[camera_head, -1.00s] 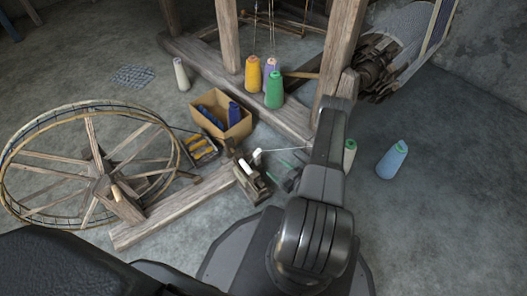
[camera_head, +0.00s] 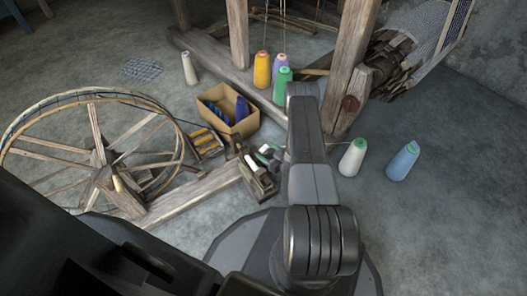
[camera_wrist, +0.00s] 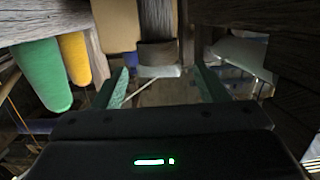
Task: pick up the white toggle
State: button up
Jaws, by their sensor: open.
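A small white piece (camera_head: 250,162), which looks like the white toggle, is on the dark wooden block at the end of the spinning wheel's beam. My gripper (camera_head: 269,154) is beside it on the right, with its green finger pads partly hidden by my arm. In the wrist view my gripper (camera_wrist: 163,86) is open, its two green fingers wide apart with nothing clamped between them. A pale piece (camera_wrist: 159,71) shows beyond and between the fingertips; I cannot tell for sure that it is the toggle.
The spinning wheel (camera_head: 95,155) is at left. A cardboard box (camera_head: 212,131) with blue spools stands behind the block. Yellow (camera_head: 262,70) and green (camera_head: 282,86) cones stand by the loom post (camera_head: 350,65). A white cone (camera_head: 352,158) and a blue cone (camera_head: 402,162) stand at right on open floor.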

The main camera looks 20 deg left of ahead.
jog(key=shift+x, duration=1.25)
jog(key=c, duration=1)
jog(key=shift+c, duration=0.2)
